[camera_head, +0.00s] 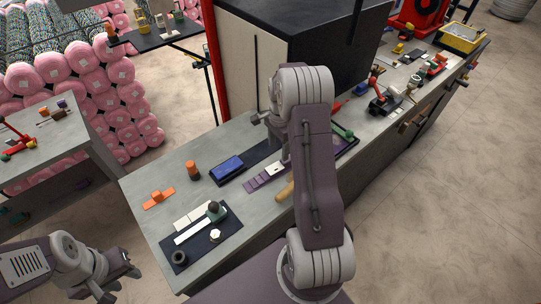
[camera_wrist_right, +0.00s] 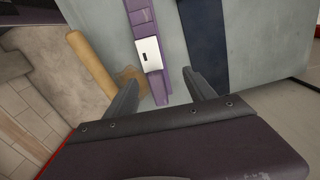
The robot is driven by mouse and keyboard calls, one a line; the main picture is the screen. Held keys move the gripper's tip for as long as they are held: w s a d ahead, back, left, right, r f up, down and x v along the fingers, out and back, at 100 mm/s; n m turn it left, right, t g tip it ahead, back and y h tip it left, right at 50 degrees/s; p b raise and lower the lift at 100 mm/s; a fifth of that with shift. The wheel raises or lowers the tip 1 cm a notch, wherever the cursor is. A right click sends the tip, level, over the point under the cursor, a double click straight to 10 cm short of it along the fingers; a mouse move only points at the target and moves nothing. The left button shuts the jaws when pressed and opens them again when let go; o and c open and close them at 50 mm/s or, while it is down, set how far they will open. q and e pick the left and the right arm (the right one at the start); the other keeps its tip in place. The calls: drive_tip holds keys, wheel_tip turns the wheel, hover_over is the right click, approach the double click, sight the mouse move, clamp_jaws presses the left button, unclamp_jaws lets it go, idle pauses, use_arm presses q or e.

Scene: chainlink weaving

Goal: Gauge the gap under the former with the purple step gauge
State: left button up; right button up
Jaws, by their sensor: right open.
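The purple step gauge (camera_head: 262,181) lies flat on the grey bench, stepped, with a white patch near one end. It also shows in the right wrist view (camera_wrist_right: 143,22). My right gripper (camera_wrist_right: 160,74) is open above the bench, its fingers on either side of the gauge's end past the white patch. Whether they touch it cannot be told. In the head view my right gripper (camera_head: 281,158) is partly hidden by its own arm. My left gripper (camera_head: 117,278) is open and empty, off the bench at lower left. I cannot tell which part is the former.
A wooden handle (camera_wrist_right: 92,62) lies beside the gauge; a dark strip (camera_wrist_right: 203,40) lies on the other side. A blue case (camera_head: 227,169), orange pieces (camera_head: 158,197) and a dark mat (camera_head: 203,240) with tools share the bench. A tall black-topped housing (camera_head: 290,35) stands behind.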

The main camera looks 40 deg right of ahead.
sight(279, 166)
drive_tip(key=s+f, duration=0.1)
drive_tip(key=s+f+p, duration=0.1)
drive_tip(key=s, duration=0.1)
drive_tip(key=shift+a+f, duration=0.1)
drive_tip(key=shift+w+f, duration=0.2)
drive_tip(key=shift+f, duration=0.15)
drive_tip(key=shift+w+a+f+p, duration=0.1)
drive_tip(key=shift+w+f+p, duration=0.55)
drive_tip(key=shift+f+p, duration=0.25)
wheel_tip(279, 166, down, 3)
drive_tip(key=shift+a+r+p, duration=0.1)
drive_tip(key=shift+p, duration=0.4)
drive_tip(key=shift+s+f, duration=0.25)
drive_tip(key=shift+f, duration=0.15)
drive_tip(key=shift+w+f, duration=0.1)
drive_tip(key=shift+w, duration=0.1)
drive_tip(key=c, duration=1.3)
clamp_jaws()
use_arm(q)
drive_tip(key=r, duration=0.1)
drive_tip(key=s+r, duration=0.2)
drive_tip(key=r, duration=0.1)
drive_tip(key=shift+r, duration=0.1)
use_arm(e)
drive_tip(key=shift+s, duration=0.1)
